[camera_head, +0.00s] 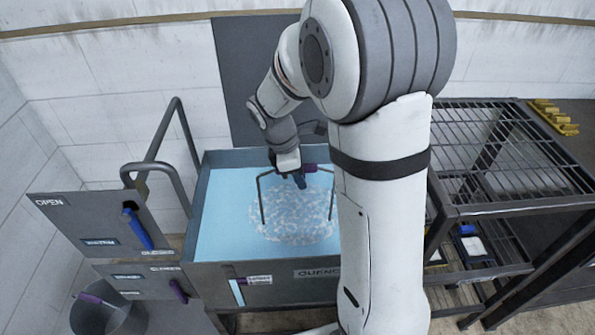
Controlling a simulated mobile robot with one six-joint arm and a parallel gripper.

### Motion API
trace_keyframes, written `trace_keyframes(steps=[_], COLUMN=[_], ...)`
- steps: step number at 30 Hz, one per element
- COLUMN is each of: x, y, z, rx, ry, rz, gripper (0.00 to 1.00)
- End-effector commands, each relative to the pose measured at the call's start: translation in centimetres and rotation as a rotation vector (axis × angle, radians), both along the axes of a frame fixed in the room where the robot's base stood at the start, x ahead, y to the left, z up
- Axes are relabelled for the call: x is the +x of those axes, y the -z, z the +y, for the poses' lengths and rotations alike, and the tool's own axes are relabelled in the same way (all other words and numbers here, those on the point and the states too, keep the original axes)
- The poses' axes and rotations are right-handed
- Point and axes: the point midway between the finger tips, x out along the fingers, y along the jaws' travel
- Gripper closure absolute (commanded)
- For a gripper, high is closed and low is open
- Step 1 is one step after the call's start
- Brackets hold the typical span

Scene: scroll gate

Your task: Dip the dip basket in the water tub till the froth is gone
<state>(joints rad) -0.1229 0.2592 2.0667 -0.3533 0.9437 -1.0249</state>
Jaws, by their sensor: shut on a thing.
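The water tub (214,237) is a grey open box of light blue water in the middle of the view. My gripper (299,180) is over the tub and shut on the handle of the dip basket (261,200). Two thin dark uprights of the basket go down into the water; its body is under the surface and hidden by froth. White froth (298,212) spreads over the water around the basket. My own arm covers the right part of the tub and part of the basket's handle.
Left of the tub are a panel marked OPEN (85,225) with a blue lever (137,228), a bent rail (150,150) and a grey bin (110,318). A dark slatted rack (500,150) stands right, with yellow pieces (553,115) beyond it.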

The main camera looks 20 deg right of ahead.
Motion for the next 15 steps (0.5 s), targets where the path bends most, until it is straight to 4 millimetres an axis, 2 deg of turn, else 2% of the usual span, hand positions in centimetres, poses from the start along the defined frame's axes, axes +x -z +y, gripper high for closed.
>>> trace_keyframes(steps=[1, 15], x=[0.1, 0.0], y=[0.8, 5.7], z=[0.0, 0.0], rx=[0.0, 0.0], ry=[-0.001, 0.0], rz=[-0.002, -0.001], gripper=[1.0, 1.0])
